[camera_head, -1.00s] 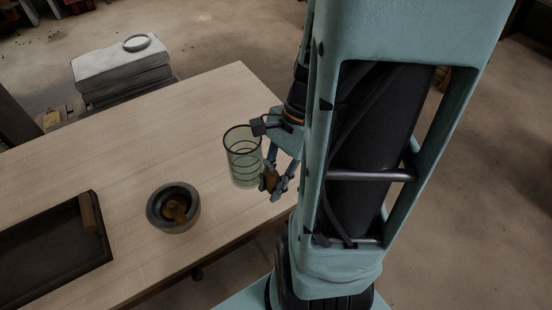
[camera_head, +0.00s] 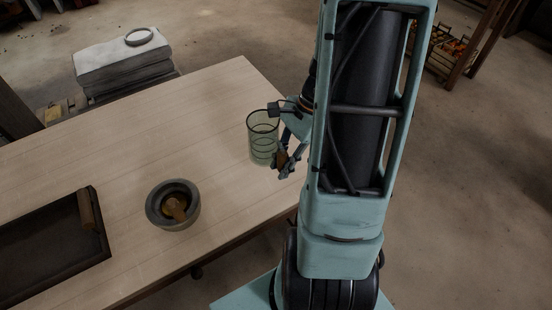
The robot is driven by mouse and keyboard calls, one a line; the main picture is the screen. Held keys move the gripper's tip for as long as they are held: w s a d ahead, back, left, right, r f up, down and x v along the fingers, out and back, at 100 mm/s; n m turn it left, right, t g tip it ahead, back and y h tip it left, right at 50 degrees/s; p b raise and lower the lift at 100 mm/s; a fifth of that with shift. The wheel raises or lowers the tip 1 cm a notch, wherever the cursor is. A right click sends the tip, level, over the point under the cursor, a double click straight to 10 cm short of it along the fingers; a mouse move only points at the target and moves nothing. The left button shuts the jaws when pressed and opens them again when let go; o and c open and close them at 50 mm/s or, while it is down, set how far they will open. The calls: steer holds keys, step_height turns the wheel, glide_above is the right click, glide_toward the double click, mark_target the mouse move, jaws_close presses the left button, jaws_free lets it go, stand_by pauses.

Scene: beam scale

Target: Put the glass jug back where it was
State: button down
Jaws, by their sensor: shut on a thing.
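The glass jug (camera_head: 262,140) is a clear, greenish cylinder with ring lines around it. It is upright near the right end of the wooden table (camera_head: 150,125). My gripper (camera_head: 282,160) is at the jug's right side, shut on it. The wrist and arm come in from the right and hide part of that side. I cannot tell whether the jug's base touches the table or hangs a little above it.
A stone mortar (camera_head: 154,212) with a pestle (camera_head: 176,208) stands left of the jug. A dark tray (camera_head: 50,250) with a wooden block (camera_head: 86,209) lies at the left. Stacked sacks (camera_head: 120,62) with a ring (camera_head: 139,36) are behind the table. The table's middle is clear.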

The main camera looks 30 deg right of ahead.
steer(key=shift+w+d+f, duration=0.35)
steer(key=shift+w+f, duration=0.25)
steer(key=shift+f, duration=0.75)
steer(key=shift+w+d+f, duration=0.35)
steer(key=shift+w+f, duration=0.3)
steer(key=shift+f, duration=0.7)
steer(key=shift+w+d+f, duration=0.35)
steer(key=shift+w+f, duration=0.25)
steer(key=shift+f, duration=0.75)
steer(key=shift+f, duration=0.15)
steer(key=c, duration=2.2)
jaws_free()
steer(key=shift+f, duration=0.1)
steer(key=shift+c, duration=0.2)
steer(key=o, duration=0.5)
steer(key=shift+r, duration=0.25)
steer(key=v, duration=1.2)
